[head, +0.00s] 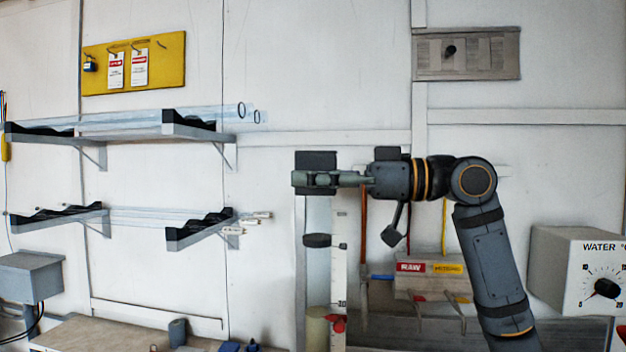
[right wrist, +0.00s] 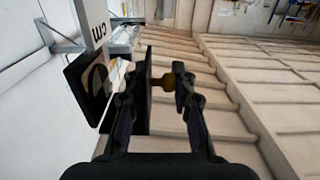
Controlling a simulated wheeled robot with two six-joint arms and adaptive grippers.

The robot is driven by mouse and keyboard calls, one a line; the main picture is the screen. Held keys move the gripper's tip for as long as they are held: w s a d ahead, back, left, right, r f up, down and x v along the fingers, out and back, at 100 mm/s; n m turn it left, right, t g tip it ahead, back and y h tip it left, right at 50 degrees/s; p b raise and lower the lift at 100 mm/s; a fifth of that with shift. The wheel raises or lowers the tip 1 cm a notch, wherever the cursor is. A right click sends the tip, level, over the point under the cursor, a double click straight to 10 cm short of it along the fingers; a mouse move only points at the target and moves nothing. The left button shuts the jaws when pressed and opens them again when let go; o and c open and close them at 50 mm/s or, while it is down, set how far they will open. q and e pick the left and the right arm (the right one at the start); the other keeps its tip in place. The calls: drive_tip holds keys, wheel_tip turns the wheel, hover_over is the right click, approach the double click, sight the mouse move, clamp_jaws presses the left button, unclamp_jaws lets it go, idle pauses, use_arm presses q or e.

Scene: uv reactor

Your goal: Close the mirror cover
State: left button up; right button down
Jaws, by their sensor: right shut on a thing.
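A dark square plate (head: 316,160), which looks like part of the mirror cover, stands at the top of the upright scaled column. My right gripper (head: 300,180) reaches it from the right, its fingers in front of the plate. In the right wrist view, my right gripper (right wrist: 156,84) has one finger on each side of a black upright plate (right wrist: 147,75) with a brown knob (right wrist: 166,82). It is shut on this cover part. A second black plate (right wrist: 88,88) with a round opening stands to the left, apart at an angle. My left gripper is out of view.
The scaled column (head: 339,260) stands below the gripper, with a dark round piece (head: 317,240) partway down. A labelled box (head: 430,280) and a WATER dial box (head: 580,270) are at right. Tube shelves (head: 165,133) are on the left wall.

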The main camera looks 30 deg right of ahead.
drive_tip(key=shift+a+f, duration=0.1)
drive_tip(key=shift+f, duration=0.1)
drive_tip(key=c, duration=1.2)
unclamp_jaws()
drive_tip(key=shift+s, duration=0.15)
drive_tip(key=shift+o, duration=0.2)
drive_tip(key=shift+r, duration=0.1)
drive_tip(key=shift+r, duration=0.1)
